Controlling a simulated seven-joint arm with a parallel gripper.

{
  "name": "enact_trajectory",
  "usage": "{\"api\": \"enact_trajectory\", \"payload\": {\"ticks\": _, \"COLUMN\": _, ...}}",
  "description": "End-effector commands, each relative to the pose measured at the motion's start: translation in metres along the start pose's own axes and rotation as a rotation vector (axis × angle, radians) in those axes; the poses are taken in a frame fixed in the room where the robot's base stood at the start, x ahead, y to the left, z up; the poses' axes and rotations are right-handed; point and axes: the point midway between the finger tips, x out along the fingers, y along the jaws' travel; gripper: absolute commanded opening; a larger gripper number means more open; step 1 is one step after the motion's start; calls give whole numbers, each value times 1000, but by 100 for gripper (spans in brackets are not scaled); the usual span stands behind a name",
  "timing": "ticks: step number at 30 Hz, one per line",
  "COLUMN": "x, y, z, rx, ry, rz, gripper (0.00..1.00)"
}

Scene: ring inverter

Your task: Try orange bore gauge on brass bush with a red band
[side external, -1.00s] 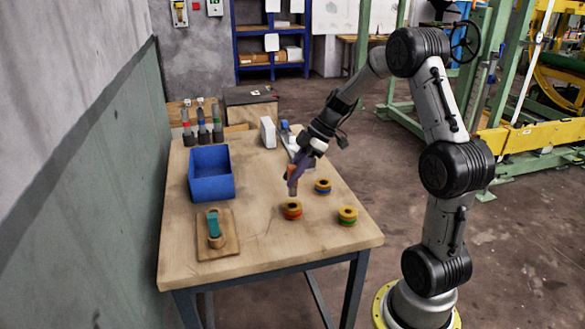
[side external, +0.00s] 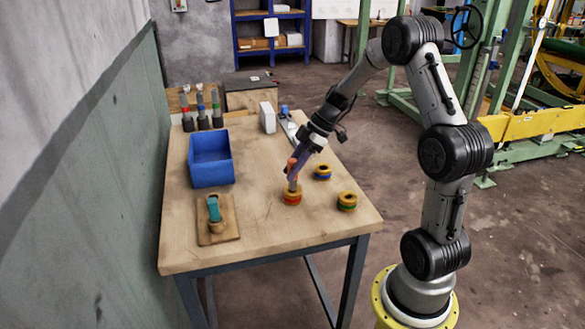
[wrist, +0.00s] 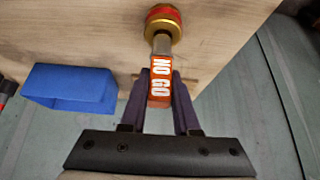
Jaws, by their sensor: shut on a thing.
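The orange bore gauge (side external: 292,165) has an orange handle and a grey metal plug. In the wrist view its handle (wrist: 160,82) reads "NO GO". My gripper (side external: 294,172) is shut on the handle, with one finger on each side in the wrist view (wrist: 162,78). The brass bush with a red band (side external: 292,199) stands on the table directly below the gauge. It also shows at the top of the wrist view (wrist: 164,13). The plug's lower end meets the bush's top at the bore; I cannot tell how far it is inside.
A blue bin (side external: 211,182) and a wooden board (side external: 230,230) bearing a teal-handled piece (side external: 213,208) are left. Several coloured-band tools (side external: 201,112) stand at the back.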

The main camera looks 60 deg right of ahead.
Motion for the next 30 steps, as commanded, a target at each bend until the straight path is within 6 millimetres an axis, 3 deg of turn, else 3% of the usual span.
{"api": "enact_trajectory", "payload": {"ticks": 30, "x": 7, "y": 0, "z": 4, "rx": 0, "ry": 1, "rz": 1, "gripper": 0}}
